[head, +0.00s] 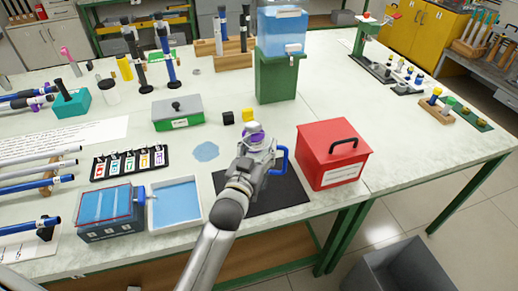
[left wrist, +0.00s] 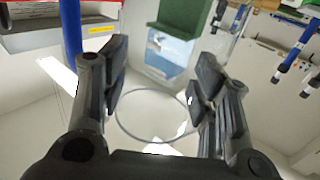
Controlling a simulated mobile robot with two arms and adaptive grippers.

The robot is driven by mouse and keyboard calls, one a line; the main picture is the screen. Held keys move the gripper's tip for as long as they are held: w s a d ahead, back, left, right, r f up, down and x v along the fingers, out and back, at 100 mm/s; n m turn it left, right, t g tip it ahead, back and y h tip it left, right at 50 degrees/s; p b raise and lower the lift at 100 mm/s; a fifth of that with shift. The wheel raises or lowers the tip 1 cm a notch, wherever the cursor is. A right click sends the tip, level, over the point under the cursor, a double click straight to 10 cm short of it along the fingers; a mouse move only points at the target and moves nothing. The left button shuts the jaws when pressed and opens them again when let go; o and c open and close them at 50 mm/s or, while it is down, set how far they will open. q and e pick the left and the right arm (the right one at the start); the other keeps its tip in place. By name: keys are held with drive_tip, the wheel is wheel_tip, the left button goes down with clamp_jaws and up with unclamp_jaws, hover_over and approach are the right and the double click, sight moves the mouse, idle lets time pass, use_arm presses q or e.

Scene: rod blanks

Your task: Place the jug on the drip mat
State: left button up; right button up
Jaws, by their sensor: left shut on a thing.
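The jug is mostly hidden behind my left gripper (head: 257,150) in the head view; its blue handle (head: 284,160) shows to the right of the gripper. In the left wrist view a clear round rim (left wrist: 155,141) shows between the fingers, with a blue bar (left wrist: 70,30) at the left. My left gripper (left wrist: 150,90) is shut on the jug. The black drip mat (head: 290,193) lies on the table beneath the gripper and handle. Whether the jug touches the mat is hidden. My right gripper is not in view.
A red lidded box (head: 325,170) stands close right of the mat. A light blue patch (head: 206,151) and white tray (head: 150,215) lie left. Small black (head: 228,117) and yellow (head: 248,114) blocks are behind. A blue tank (head: 283,35) sits on a green stand (head: 277,80).

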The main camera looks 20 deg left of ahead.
use_arm(q)
drive_tip(key=shift+f, duration=0.55)
drive_tip(key=o, duration=1.7)
drive_tip(key=shift+c, duration=0.2)
drive_tip(key=s+b, duration=0.1)
drive_tip(key=s, duration=1.1)
drive_tip(key=shift+b, duration=0.35)
drive_tip(key=shift+a, duration=0.15)
